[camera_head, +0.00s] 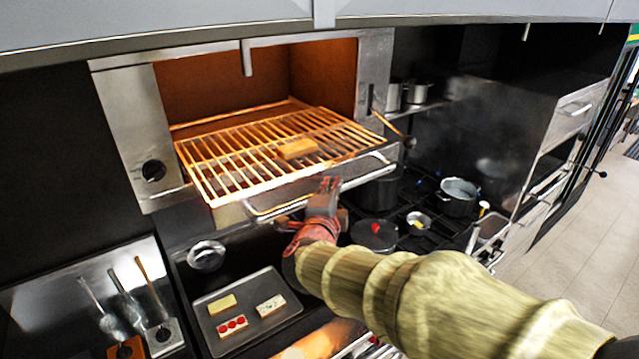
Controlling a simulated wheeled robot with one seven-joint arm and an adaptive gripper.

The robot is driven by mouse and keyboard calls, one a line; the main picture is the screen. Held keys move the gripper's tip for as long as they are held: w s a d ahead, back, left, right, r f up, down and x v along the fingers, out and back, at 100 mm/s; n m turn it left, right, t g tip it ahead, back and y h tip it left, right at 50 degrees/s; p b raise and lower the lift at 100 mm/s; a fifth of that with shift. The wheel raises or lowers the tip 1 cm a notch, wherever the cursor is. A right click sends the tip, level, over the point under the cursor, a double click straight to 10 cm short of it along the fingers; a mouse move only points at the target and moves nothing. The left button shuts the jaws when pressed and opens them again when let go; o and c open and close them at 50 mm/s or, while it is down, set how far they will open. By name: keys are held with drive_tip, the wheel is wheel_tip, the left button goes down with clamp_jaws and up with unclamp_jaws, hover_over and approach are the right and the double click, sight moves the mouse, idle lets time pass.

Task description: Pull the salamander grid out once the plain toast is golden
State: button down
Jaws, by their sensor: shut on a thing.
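The salamander (130,125) is a steel box with an open front and an orange-lit inside. Its wire grid (215,180) sticks out well past the opening, level and glowing orange. One plain slice of toast (298,149) lies on the right half of the grid, golden-brown on top. A bar handle (370,170) runs along the grid's front edge. My gripper (328,188) is shut on this handle near its middle; its fingertips hide part of the bar.
A tray (292,318) below holds three pieces, one plain, one with red slices and one with pale topping. Utensils (150,285) stand at lower left. A hob with pots (459,196) is right of my gripper. An overhead cabinet (200,25) hangs above.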

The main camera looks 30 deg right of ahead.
drive_tip(key=s, duration=0.3)
idle(0.4)
drive_tip(key=c, duration=1.7)
unclamp_jaws()
drive_tip(key=v, duration=1.2)
drive_tip(key=shift+s+d, duration=0.1)
drive_tip(key=shift+f, duration=0.1)
